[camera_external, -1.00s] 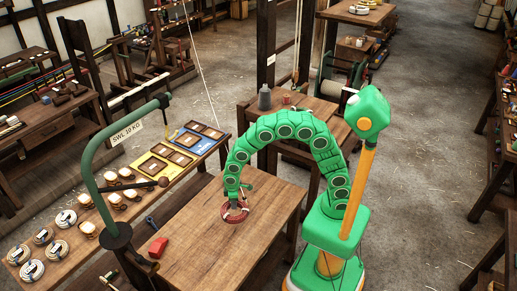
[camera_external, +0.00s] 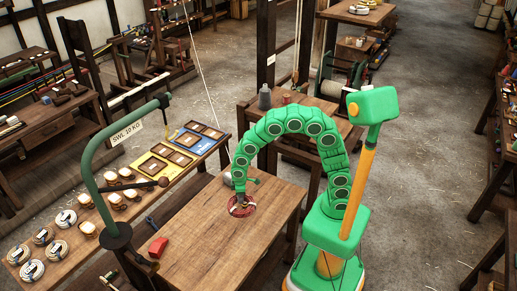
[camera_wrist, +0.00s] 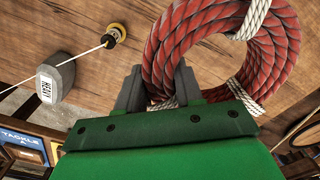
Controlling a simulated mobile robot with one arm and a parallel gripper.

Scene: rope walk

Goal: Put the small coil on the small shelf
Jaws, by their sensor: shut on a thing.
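The small coil, a ring of red rope with white bindings, is in my gripper at the far part of the wooden table; it shows in the external view (camera_external: 241,211) and in the wrist view (camera_wrist: 272,52). My gripper (camera_wrist: 160,92) has its two grey fingers shut on the near left side of the ring, by a white binding. In the external view my gripper (camera_external: 241,198) points down at the coil. I cannot tell there how far the coil is from the tabletop. I cannot tell which surface is the small shelf.
A grey weight marked HEAVY (camera_wrist: 66,72) and a brass-like fitting with a cord (camera_wrist: 116,34) are near the coil. A green hook post (camera_external: 88,175) stands left.

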